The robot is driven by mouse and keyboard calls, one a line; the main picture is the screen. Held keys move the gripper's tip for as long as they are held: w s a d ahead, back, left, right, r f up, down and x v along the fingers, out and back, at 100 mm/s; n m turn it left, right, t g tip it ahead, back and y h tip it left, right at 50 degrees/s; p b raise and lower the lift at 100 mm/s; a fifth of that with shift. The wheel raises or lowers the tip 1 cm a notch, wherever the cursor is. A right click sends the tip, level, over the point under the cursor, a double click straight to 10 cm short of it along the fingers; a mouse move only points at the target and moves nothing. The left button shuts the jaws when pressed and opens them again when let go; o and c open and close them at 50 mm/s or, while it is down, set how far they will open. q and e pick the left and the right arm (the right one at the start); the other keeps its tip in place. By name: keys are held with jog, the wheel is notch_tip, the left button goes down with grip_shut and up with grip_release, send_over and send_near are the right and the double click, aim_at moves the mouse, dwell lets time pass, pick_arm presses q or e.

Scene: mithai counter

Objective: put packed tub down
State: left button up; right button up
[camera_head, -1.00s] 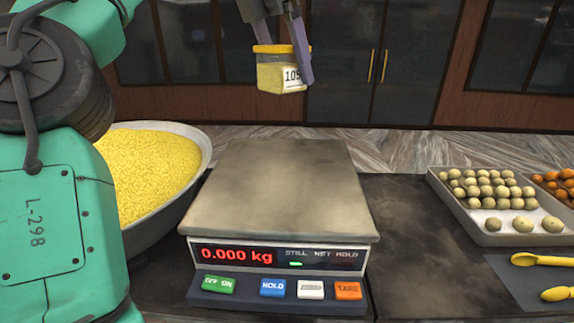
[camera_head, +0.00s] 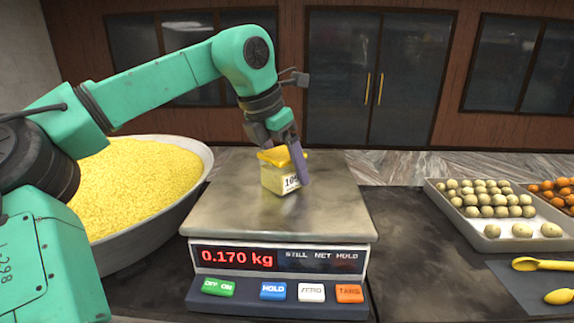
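The packed tub (camera_head: 274,181) is a small clear tub of yellow contents with a yellow lid and a white label reading 105 or similar. It stands on the steel plate of the scale (camera_head: 225,215), toward the back of the plate. The scale's red display reads 0.170 kg. My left gripper (camera_head: 293,172) reaches down from above, with a purple finger across the tub's right side. The other finger is hidden, so I cannot tell whether the grip is shut or loosened. My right gripper is not in view.
A wide bowl of yellow grains (camera_head: 206,158) stands left of the scale. A tray of round sweets (camera_head: 470,232) is at the right, with orange sweets (camera_head: 560,190) beyond. Yellow spoons (camera_head: 540,264) lie on a dark mat. Dark counter between scale and tray is clear.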

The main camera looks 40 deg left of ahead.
pick_arm(q)
jog(key=shift+o, duration=0.9)
jog(key=shift+w+a+f, duration=0.1)
jog(key=shift+w, duration=0.1)
jog(key=v, duration=1.2)
jog(key=shift+r+b, duration=0.25)
jog(key=shift+b, duration=0.1)
